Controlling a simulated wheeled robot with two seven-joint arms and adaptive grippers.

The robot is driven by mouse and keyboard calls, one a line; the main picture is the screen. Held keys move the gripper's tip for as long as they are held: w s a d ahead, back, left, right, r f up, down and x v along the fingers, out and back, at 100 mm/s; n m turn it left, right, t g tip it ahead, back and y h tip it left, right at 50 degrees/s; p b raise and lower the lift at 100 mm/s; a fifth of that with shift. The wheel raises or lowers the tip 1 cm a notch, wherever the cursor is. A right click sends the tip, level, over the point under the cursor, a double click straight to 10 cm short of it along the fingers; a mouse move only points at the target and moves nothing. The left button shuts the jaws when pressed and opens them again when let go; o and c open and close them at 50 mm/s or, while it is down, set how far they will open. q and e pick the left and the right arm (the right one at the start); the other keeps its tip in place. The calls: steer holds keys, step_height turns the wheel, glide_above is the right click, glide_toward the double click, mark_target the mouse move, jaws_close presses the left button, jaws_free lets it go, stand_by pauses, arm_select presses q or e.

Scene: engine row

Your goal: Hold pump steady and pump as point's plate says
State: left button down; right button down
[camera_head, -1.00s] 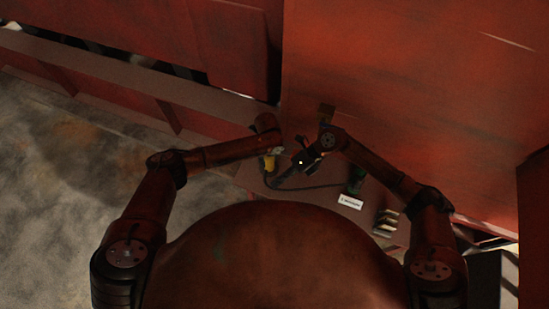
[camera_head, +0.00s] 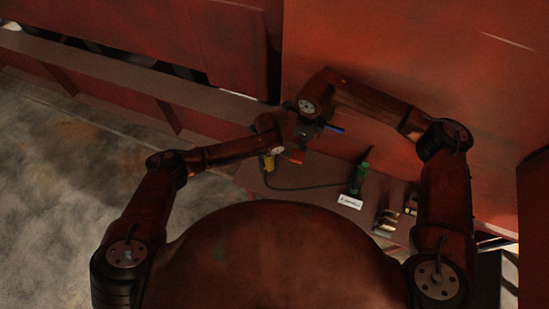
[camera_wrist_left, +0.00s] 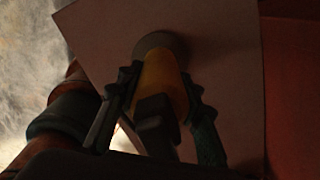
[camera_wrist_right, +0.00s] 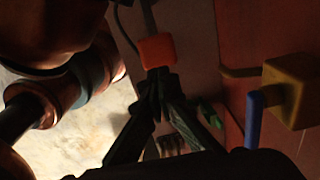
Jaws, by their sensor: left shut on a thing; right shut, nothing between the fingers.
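The pump's yellow body (camera_head: 268,163) stands at the left end of the red bench. My left gripper (camera_wrist_left: 160,100) is shut around this yellow body, whose round grey base rests on the pale surface below. An orange-red grip (camera_head: 296,157) on a dark bar lies just right of the yellow body; it also shows in the right wrist view (camera_wrist_right: 157,50). My right gripper (camera_wrist_right: 158,80) is shut and empty, its fingertips close to this grip; I cannot tell whether they touch. A white plate (camera_head: 350,201) lies on the bench; its text is too small to read.
A dark hose runs right along the bench to a green fitting (camera_head: 360,178). Several small pieces (camera_head: 386,222) lie right of the plate. A yellow block (camera_wrist_right: 295,90) with a blue lever (camera_wrist_right: 253,118) is near my right gripper. A tall red panel (camera_head: 410,70) closes the back.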

mark_target(301, 155)
steer(key=shift+f, duration=2.55)
stand_by(0.6)
steer(key=shift+f, duration=2.35)
steer(key=shift+r, duration=2.4)
